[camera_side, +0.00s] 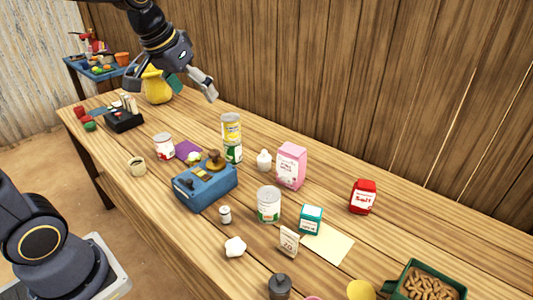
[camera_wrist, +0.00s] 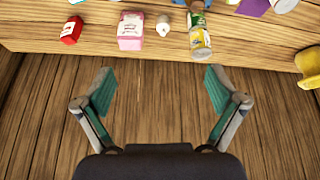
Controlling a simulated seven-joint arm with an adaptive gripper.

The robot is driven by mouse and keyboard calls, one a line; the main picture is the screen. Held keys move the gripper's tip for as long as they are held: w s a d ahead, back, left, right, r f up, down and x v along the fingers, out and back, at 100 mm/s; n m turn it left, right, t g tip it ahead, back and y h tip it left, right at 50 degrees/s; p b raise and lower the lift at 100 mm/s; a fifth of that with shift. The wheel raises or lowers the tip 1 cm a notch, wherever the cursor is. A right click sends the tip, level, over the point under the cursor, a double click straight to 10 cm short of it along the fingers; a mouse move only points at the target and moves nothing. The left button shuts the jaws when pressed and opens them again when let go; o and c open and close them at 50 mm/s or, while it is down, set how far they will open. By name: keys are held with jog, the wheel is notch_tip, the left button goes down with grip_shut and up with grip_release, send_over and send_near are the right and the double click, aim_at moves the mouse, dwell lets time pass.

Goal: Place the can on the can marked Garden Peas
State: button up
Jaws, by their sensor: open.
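A yellow-labelled can (camera_side: 231,127) stands upright on a green-labelled can (camera_side: 233,154) near the middle of the table. The yellow can (camera_wrist: 200,42) and the green can (camera_wrist: 196,18) also show at the top of the wrist view. A can with a red and white label (camera_side: 164,148) stands to their left, and a larger white-labelled can (camera_side: 269,205) stands in front. The words on the labels are too small to read. My gripper (camera_side: 170,91) is open and empty, above the back of the table, left of the stack. Its fingers (camera_wrist: 160,88) are apart from all cans.
A blue scale box (camera_side: 205,187) stands in front of the stack. A pink carton (camera_side: 291,166) and white bottle (camera_side: 264,160) stand to its right, with a red salt box (camera_side: 363,196) farther right. A yellow bag (camera_side: 157,88) is near my gripper. The wooden wall backs the table.

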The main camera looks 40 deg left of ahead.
jog(key=s+d+f+m, duration=0.1)
jog(key=s+d+f, duration=0.1)
jog(key=s, duration=0.5)
jog(key=s+d+f+m, duration=0.1)
jog(key=s+d+f, duration=0.1)
jog(key=s, duration=0.6)
jog(key=shift+s+d+h, duration=0.2)
jog(key=shift+d+h, duration=0.1)
jog(key=shift+d, duration=0.3)
